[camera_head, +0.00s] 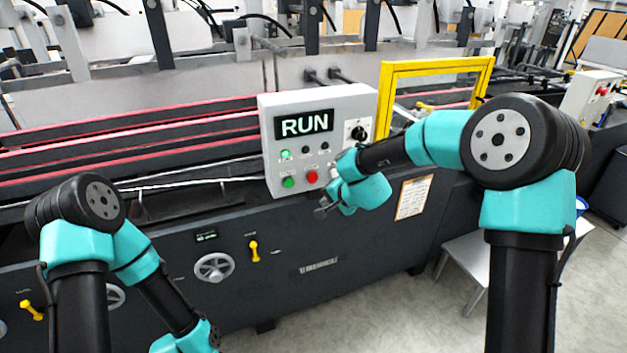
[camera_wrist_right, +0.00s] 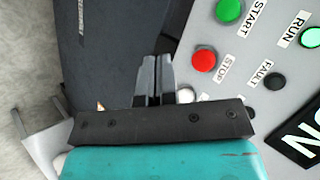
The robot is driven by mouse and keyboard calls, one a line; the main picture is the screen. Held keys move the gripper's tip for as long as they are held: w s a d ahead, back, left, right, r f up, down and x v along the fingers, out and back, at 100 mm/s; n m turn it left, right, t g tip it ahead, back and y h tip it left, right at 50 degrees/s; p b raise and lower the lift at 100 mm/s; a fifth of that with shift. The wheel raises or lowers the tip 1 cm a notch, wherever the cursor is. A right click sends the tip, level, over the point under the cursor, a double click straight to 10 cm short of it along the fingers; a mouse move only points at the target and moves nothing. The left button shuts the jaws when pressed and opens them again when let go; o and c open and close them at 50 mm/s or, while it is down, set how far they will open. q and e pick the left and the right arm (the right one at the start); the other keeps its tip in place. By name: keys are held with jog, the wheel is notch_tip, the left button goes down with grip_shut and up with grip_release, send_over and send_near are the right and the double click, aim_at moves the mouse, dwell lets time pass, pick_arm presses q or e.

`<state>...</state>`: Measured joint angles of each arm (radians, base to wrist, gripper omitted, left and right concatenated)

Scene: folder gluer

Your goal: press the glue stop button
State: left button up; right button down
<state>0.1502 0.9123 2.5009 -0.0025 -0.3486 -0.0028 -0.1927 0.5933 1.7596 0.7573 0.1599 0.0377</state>
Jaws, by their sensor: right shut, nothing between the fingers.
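The red stop button (camera_head: 312,177) sits low on the grey control box, right of the green start button (camera_head: 289,182). In the right wrist view the red button (camera_wrist_right: 203,60) has the label STOP beside it. My right gripper (camera_head: 321,211) is just below the box's lower edge in the head view. In the right wrist view its fingers (camera_wrist_right: 152,60) are closed together and empty, to the left of the red button and apart from it in the picture. The depth gap to the panel is hard to judge. My left gripper is out of view.
The control box (camera_head: 268,125) has a RUN display (camera_head: 304,123), a lit green lamp (camera_head: 285,155) and a black knob (camera_head: 358,132). A yellow frame (camera_head: 436,66) stands to its right. The dark machine front carries a handwheel (camera_head: 214,267) and a yellow lever (camera_head: 254,251).

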jog(key=w+a, duration=0.2)
jog(key=w, duration=0.5)
jog(key=shift+w, duration=0.35)
jog(key=shift+w+a, duration=0.1)
jog(key=shift+a, duration=0.05)
dwell(1.7)
jog(key=shift+w, duration=0.3)
jog(key=shift+w+a, duration=0.2)
jog(key=shift+w, duration=0.3)
dwell(1.0)
jog(key=shift+s, duration=0.15)
jog(key=shift+s+d, duration=0.25)
jog(key=shift+s, duration=0.5)
jog(key=s, duration=0.2)
jog(key=s+d, duration=0.1)
jog(key=s, duration=0.1)
jog(key=shift+s+d, duration=0.2)
jog(key=shift+s, duration=0.2)
